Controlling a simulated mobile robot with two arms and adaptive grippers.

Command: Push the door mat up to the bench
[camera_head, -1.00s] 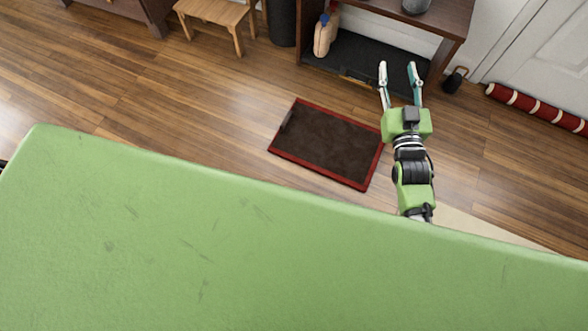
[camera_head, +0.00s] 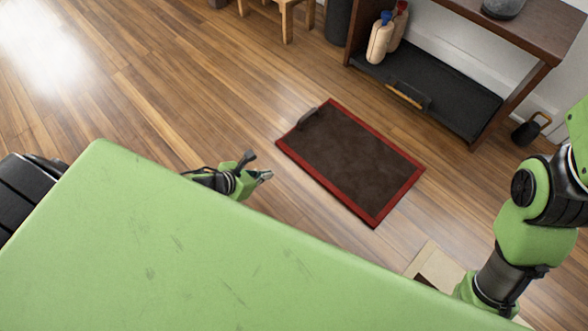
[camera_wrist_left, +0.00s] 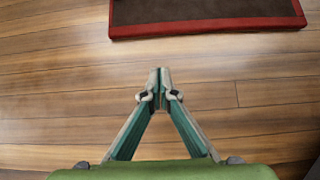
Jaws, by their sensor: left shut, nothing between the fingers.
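The door mat (camera_head: 350,155) is brown with a red border and lies flat on the floor in the middle of the head view. It also shows at the top of the left wrist view (camera_wrist_left: 200,10). The dark wooden bench (camera_head: 535,38) stands beyond it at the upper right, with a strip of bare floor between them. My left gripper (camera_head: 257,167) is left of the mat, apart from it. In the left wrist view its fingertips (camera_wrist_left: 160,76) meet, with bare floor ahead up to the mat's red edge. My right arm is at the right edge; its gripper is out of view.
The bench's black lower tray (camera_head: 465,110) holds bottles (camera_head: 380,40). A black weight-like object (camera_head: 530,128) stands right of the bench. A cardboard box (camera_head: 437,266) is near my right arm. Floor left of the mat is clear.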

